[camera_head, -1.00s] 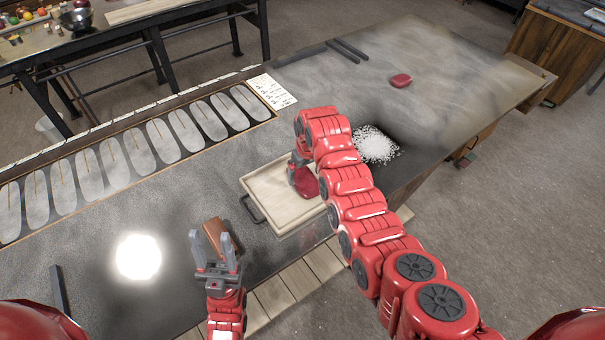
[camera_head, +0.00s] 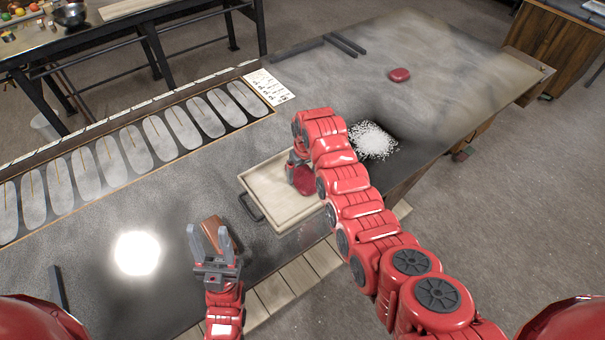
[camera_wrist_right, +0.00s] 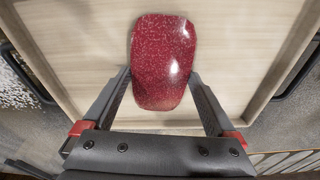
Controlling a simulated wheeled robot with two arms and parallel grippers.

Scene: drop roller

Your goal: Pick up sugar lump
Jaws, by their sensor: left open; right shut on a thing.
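The sugar lump (camera_wrist_right: 163,62) is a glossy dark red, rounded block speckled with white grains. In the right wrist view it is between the fingers of my right gripper (camera_wrist_right: 163,85), which is shut on its near part. In the head view the lump (camera_head: 306,181) shows at the pale wooden tray (camera_head: 284,216), partly hidden by my right arm. I cannot tell whether it touches the tray floor.
A white sugar pile (camera_head: 372,141) lies right of the tray. A smaller red lump (camera_head: 399,75) lies farther back on the dark table. Dark bars (camera_head: 345,45) lie at the back edge. A row of oval pale plates (camera_head: 158,139) runs along the left. The table's far part is mostly clear.

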